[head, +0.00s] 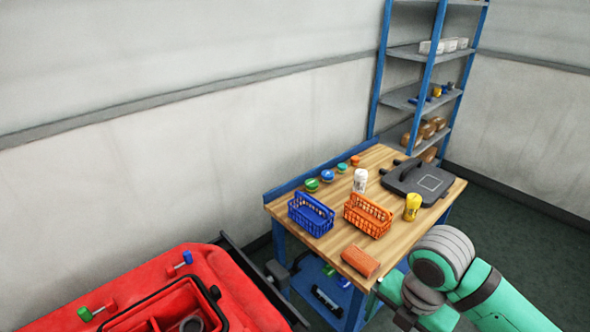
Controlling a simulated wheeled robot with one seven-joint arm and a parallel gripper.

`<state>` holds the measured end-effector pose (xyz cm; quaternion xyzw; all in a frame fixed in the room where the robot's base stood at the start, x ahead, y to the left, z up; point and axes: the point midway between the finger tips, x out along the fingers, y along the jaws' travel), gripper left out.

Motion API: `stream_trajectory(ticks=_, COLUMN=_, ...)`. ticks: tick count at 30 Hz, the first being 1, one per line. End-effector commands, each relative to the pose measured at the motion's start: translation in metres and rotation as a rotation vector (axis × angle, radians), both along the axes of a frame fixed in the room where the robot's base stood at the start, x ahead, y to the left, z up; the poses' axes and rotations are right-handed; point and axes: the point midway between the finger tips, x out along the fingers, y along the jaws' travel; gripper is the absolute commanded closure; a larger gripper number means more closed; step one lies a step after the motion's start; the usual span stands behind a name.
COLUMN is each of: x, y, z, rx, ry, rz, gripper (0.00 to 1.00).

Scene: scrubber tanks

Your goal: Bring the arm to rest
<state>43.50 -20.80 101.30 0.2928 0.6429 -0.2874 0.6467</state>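My arm (490,295) shows at the lower right, with green links and grey joints. It is bent, and its upper joint (443,258) is in front of the workbench's near right corner. My gripper's fingers cannot be made out; the lower part of the arm runs toward the bottom edge of the head view. I cannot see anything held.
A wooden-topped workbench (322,243) bears a blue basket (311,215), an orange basket (368,215), an orange-red block (360,261), a yellow container (412,207), a white container (360,180) and a dark grey lid-like part (420,182). A red machine (240,290) stands lower left. Blue shelving (432,55) stands behind.

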Motion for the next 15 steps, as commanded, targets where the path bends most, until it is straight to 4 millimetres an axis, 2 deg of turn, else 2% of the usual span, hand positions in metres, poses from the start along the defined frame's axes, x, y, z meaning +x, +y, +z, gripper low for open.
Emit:
stream_trajectory(ticks=8, x=0.032, y=0.04, z=-0.003, rx=0.102, ry=-0.11, rz=-0.019, gripper=0.0)
stream_trajectory(ticks=15, x=0.066, y=0.087, z=0.001, rx=0.235, ry=-0.228, rz=-0.051, gripper=0.0)
